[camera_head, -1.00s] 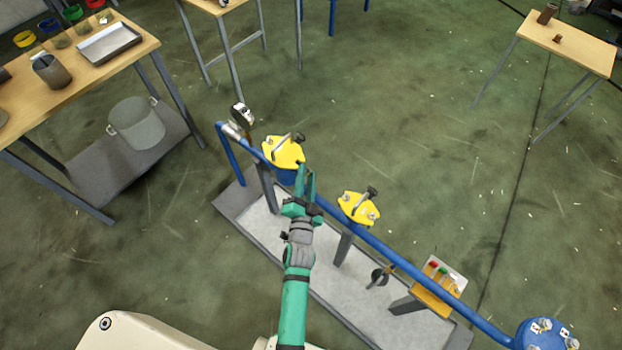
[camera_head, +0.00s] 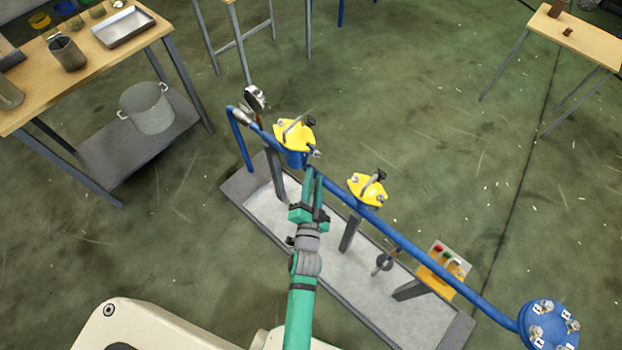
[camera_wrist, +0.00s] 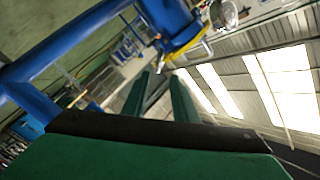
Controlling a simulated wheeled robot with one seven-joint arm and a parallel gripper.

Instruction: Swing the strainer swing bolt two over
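The likely strainer is a blue pot with a yellow lid (camera_head: 292,134) on the blue pipe, left of centre in the head view. A swing bolt (camera_head: 317,153) shows at the lid's lower right edge, seeming to stick outward. A dark-knobbed part (camera_head: 310,121) shows at the upper right. My gripper (camera_head: 313,176) is just below the pot, apart from the lid. In the wrist view its two green fingers (camera_wrist: 160,88) stand apart with nothing between them. The blue pot (camera_wrist: 168,18) and a blurred round metal part (camera_wrist: 226,13) lie beyond the fingertips.
A second yellow lid (camera_head: 367,190) stands on the pipe (camera_head: 440,275) to the right. A gauge (camera_head: 255,97) is at the upper left. A button box (camera_head: 443,265) and blue flange (camera_head: 548,325) are lower right. A grey tray (camera_head: 355,290) lies underneath. Open floor lies behind.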

